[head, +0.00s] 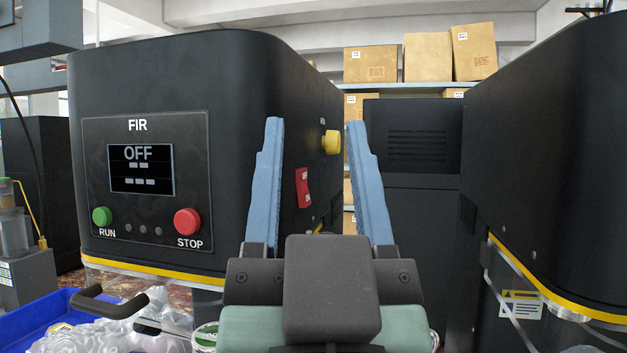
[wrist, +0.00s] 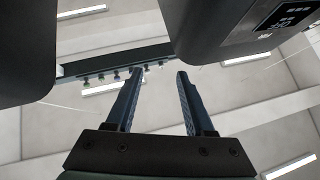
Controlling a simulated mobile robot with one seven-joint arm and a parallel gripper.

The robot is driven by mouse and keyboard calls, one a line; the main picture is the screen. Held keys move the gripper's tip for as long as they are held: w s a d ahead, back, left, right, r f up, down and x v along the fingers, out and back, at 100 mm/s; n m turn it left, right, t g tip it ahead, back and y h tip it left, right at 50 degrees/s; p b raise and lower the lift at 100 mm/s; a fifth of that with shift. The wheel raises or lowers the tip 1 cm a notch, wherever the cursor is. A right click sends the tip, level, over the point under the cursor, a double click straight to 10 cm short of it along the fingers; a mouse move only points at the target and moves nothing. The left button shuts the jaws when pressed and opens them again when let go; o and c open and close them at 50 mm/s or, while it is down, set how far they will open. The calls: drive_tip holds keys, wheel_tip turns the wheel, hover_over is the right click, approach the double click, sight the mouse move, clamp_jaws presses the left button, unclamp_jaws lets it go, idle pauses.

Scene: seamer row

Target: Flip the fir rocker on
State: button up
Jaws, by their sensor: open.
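The black FIR machine (head: 215,65) stands at the left in the head view. Its front panel has a screen (head: 142,168) reading OFF, a green RUN button (head: 102,216) and a red STOP button (head: 187,222). A red rocker (head: 303,187) sits on the machine's right side face, below a yellow knob (head: 331,142). My gripper (head: 315,122) is open and empty, with blue fingers pointing up. In the picture the rocker lies between the fingers, beyond them; no contact shows. The wrist view shows the open fingers (wrist: 160,73) against the ceiling, with no rocker visible.
Another black machine (head: 560,150) with a yellow edge stands close on the right. A dark vented cabinet (head: 411,145) and shelves with cardboard boxes (head: 428,57) are behind the gap. A blue bin (head: 35,318) with clear plastic lies at lower left.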

drive_tip(key=w+d+g+p, duration=0.1)
drive_tip(key=w+p, duration=0.1)
drive_tip(key=w+d+m+g+p, duration=0.1)
drive_tip(key=w+p, duration=0.1)
drive_tip(key=p, duration=0.1)
drive_tip(key=w+d+m+g+y+p, duration=0.1)
drive_tip(key=w+p, duration=0.1)
drive_tip(key=w, duration=0.1)
drive_tip(key=shift+w+d+f+g+p, duration=0.1)
drive_tip(key=shift+f+g+p, duration=0.2)
drive_tip(key=shift+g+p, duration=0.1)
clamp_jaws()
drive_tip(key=w+d+f+m+g+y+p, duration=0.2)
drive_tip(key=w+d+f+m+g+p, duration=0.15)
drive_tip(key=p, duration=0.65)
drive_tip(key=s+d+m+g+y+p, duration=0.4)
drive_tip(key=s+m+y+p, duration=0.1)
drive_tip(key=p, duration=1.1)
drive_tip(key=shift+s+p, duration=0.3)
drive_tip(key=shift+s, duration=0.6)
